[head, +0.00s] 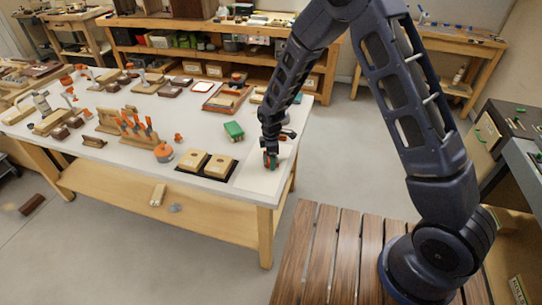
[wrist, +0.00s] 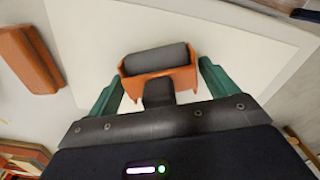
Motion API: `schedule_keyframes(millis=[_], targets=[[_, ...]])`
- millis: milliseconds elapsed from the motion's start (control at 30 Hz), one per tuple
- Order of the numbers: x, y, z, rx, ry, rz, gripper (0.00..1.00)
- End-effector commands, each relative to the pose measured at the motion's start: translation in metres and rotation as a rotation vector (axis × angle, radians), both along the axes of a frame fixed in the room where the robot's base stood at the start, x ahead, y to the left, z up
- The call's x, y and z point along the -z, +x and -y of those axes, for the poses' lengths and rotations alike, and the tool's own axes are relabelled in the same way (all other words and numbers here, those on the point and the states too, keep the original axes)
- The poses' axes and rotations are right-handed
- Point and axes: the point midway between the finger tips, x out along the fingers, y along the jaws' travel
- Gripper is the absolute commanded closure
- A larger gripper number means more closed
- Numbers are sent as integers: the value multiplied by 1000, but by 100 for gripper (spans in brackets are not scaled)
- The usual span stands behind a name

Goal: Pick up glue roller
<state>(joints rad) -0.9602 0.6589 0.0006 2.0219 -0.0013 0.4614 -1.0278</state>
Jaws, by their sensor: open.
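The glue roller (wrist: 157,62) has a dark grey cylinder in an orange frame with a dark stem below it. It is in the middle of the wrist view, over a pale sheet on the bench. My gripper (wrist: 160,85) is open, with one green finger on each side of the roller. I cannot tell whether the fingers touch it. In the head view my gripper (head: 270,160) is low over the bench's front right corner and hides most of the roller.
A green block (head: 234,130) lies left of my gripper. Two pale blocks on a dark base (head: 205,178) stand nearer the front edge. A pale sheet (head: 258,181) lies under my gripper. Tools and boxes crowd the bench's left side. An orange-brown block (wrist: 30,60) shows in the wrist view.

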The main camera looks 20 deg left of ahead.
Motion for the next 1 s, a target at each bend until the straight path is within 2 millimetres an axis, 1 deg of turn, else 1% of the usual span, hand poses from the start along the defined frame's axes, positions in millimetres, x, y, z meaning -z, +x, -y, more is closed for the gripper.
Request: schedule_keyframes(millis=[200, 400, 667, 767, 867, 967, 1000], targets=[[1, 0, 0, 0, 0, 0, 15], [1, 0, 0, 0, 1, 1, 52], [0, 0, 0, 0, 1, 1, 52], [-5, 1, -1, 0, 3, 1, 52], [-17, 1, -1, 0, 3, 1, 52], [-34, 1, -1, 1, 4, 2, 52], [-43, 1, -1, 1, 4, 2, 52]])
